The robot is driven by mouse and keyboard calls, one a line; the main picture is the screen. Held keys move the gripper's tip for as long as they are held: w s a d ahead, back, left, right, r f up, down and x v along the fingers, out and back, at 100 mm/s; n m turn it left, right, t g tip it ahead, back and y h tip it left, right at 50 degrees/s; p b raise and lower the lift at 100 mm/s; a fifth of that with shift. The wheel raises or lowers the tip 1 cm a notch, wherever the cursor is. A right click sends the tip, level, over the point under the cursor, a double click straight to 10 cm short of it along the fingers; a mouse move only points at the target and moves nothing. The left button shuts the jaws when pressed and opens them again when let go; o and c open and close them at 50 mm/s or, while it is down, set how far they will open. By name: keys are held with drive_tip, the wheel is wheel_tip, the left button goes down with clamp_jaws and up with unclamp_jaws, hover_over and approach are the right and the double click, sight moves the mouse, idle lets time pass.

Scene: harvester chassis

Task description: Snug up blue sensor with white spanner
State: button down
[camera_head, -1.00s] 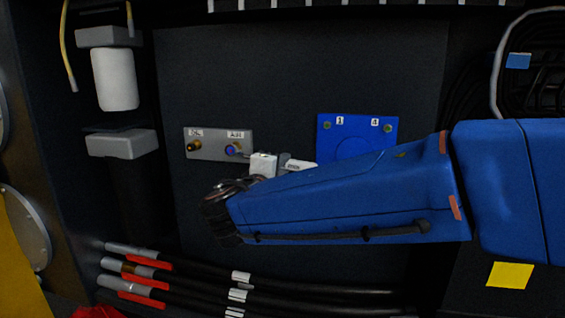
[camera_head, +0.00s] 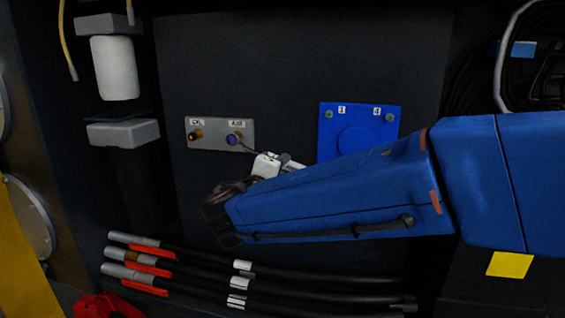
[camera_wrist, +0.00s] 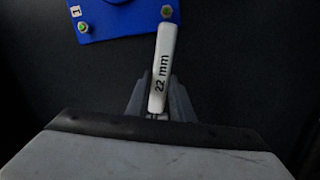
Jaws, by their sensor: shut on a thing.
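The blue sensor (camera_head: 235,140) sits in the right-hand port, under the AIR label, on a small grey plate. My gripper (camera_head: 285,160) is to the right of the sensor and a little below it. It is shut on the white spanner. In the wrist view, the spanner's white handle (camera_wrist: 163,65), marked 22 mm, stands out between the grey fingers (camera_wrist: 160,105). In the head view, a thin grey piece runs from the sensor down to the gripper. It looks like the spanner's front end at the sensor, but its exact fit is too small to tell.
A brass-coloured sensor (camera_head: 196,135) sits left, under the OIL label. A blue plate (camera_head: 335,145) with bolts is close behind the gripper on the right. Black hoses (camera_head: 300,278) with red-handled ends run below. A white canister (camera_head: 115,68) is at the upper left.

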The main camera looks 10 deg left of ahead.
drive_tip(key=shift+a+f+m, duration=0.1)
drive_tip(key=shift+f+m, duration=0.2)
drive_tip(key=shift+f, duration=0.1)
drive_tip(key=shift+a+f+m, duration=0.3)
drive_tip(key=shift+f+m, duration=0.2)
drive_tip(key=shift+f, duration=0.1)
drive_tip(key=shift+a+f+m, duration=0.3)
drive_tip(key=shift+f+m, duration=0.2)
drive_tip(key=shift+f, duration=0.1)
drive_tip(key=shift+a+f, duration=0.1)
drive_tip(key=shift+f, duration=0.05)
drive_tip(key=shift+r, duration=0.2)
